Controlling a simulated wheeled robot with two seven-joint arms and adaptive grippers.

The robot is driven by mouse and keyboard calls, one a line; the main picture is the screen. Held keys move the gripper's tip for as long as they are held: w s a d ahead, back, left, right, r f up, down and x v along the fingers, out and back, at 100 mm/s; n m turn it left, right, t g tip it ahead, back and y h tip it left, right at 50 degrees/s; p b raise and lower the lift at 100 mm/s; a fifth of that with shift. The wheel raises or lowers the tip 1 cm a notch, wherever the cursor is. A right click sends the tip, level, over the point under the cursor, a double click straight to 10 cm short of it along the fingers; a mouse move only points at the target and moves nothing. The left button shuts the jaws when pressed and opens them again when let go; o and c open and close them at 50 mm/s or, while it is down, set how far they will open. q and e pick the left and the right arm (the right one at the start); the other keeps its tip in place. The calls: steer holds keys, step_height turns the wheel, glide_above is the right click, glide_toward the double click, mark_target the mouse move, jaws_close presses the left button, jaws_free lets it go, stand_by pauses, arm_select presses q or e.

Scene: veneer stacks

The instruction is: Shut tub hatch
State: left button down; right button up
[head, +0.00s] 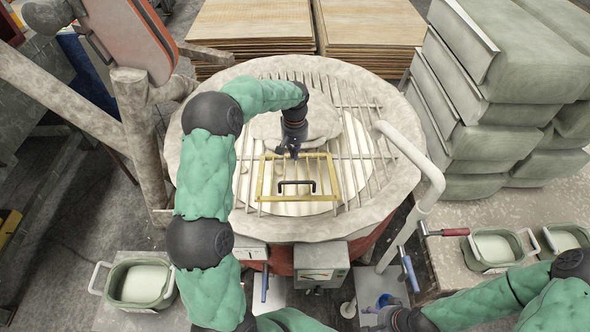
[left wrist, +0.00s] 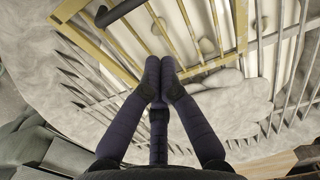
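The tub (head: 210,195) is a round, pale-rimmed vat with a grate of metal bars over a pale inside. The hatch (head: 261,180) is a yellow barred frame with a black handle (head: 297,182) along its near side, and it also shows in the left wrist view (left wrist: 105,48). It appears to lie about level with the grate; I cannot tell if it is flush. My left gripper (head: 288,152) is over the hatch's far edge, its fingertips together and empty in the left wrist view (left wrist: 160,62). My right gripper (head: 385,316) is low at the right, too small to read.
A white bent pipe (head: 415,160) rises at the tub's right rim. Grey control boxes (head: 321,262) sit at its front. Stacked grey-green blocks (head: 500,90) stand at right, veneer stacks (head: 370,25) behind. Green bins (head: 140,283) stand on both sides.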

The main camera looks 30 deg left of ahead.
arm_select(q)
steer(key=p, duration=0.1)
glide_toward(295, 190)
steer(key=w+a, duration=0.1)
steer(key=w+f, duration=0.1)
steer(key=shift+w+a, duration=0.35)
steer(key=shift+a, duration=0.05)
steer(key=shift+s+d+f, duration=0.3)
steer(key=shift+s+f, duration=0.2)
steer(key=shift+f, duration=0.05)
steer(key=shift+t+y, duration=0.4)
steer(key=shift+t, duration=0.2)
steer(key=f+b, duration=0.1)
steer(key=b, duration=0.1)
steer(key=s+f+b, duration=0.1)
steer(key=f+b, duration=0.1)
steer(key=s+d+f+b, duration=0.1)
steer(key=b, duration=0.1)
steer(key=shift+d+f+b, duration=0.1)
steer(key=shift+f+b, duration=0.15)
steer(key=shift+b, duration=0.15)
steer(key=shift+s+d+f+b, duration=0.15)
steer(key=shift+f+b, duration=0.4)
steer(key=shift+r, duration=0.15)
